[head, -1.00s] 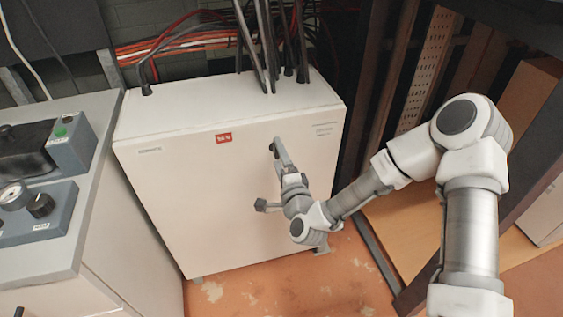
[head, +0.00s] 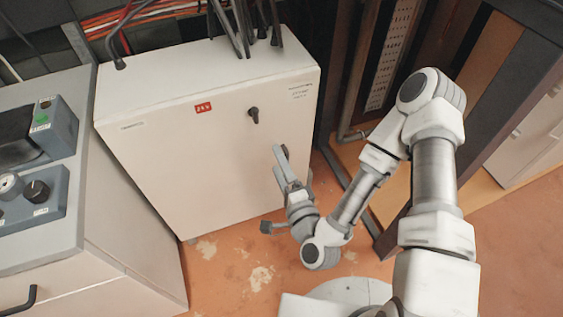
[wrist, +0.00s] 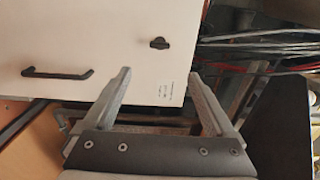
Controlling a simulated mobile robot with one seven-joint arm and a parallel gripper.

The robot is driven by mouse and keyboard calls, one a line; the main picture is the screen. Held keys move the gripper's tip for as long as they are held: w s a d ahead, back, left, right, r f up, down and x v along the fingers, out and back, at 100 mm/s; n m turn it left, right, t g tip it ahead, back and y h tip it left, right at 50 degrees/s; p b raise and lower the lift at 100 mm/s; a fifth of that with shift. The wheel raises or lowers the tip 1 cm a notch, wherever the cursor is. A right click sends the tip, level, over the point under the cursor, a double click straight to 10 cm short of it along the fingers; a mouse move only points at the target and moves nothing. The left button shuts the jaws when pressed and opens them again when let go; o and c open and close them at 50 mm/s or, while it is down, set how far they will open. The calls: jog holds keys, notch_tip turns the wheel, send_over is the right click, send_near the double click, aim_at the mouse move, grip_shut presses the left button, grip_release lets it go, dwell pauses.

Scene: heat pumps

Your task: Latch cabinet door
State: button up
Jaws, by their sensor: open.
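The white cabinet (head: 215,160) stands ahead, and its front door looks flush with the body. A small black latch knob (head: 253,115) sits high on the door, right of centre; it also shows in the wrist view (wrist: 160,43). A black bar handle (wrist: 58,73) is on the door in the wrist view; in the head view my arm seems to hide it. My gripper (head: 281,160) is below and right of the knob, close in front of the door. In the wrist view my gripper (wrist: 160,85) is open, with nothing between its fingers.
A grey bench with a control panel (head: 40,205) stands at the left. Cables (head: 228,25) rise from the cabinet top. A dark frame with wooden boards (head: 480,60) is close at the right. Orange floor (head: 235,262) is free in front of the cabinet.

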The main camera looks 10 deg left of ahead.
jog(key=shift+p+v, duration=0.55)
jog(key=shift+v, duration=0.3)
jog(key=w+d+r+n+g+h, duration=0.35)
jog(key=w+d+n+g, duration=0.2)
jog(key=w+n, duration=0.4)
jog(key=s+d+r+n+g+h, duration=0.1)
jog(key=s+d+r+n+h, duration=0.2)
jog(key=d+r, duration=0.7)
jog(key=s+d+r+g+h, duration=0.1)
jog(key=s+d+r+h, duration=0.15)
jog(key=s+r, duration=0.55)
jog(key=s+d+r+g+h, duration=0.15)
jog(key=s+d+r, duration=0.3)
jog(key=s, duration=0.55)
notch_tip(320, 180, up, 14)
jog(key=p, duration=1.3)
jog(key=shift+a+m+g+y, duration=0.25)
jog(key=shift+m+g+y, duration=0.1)
jog(key=shift+y, duration=0.1)
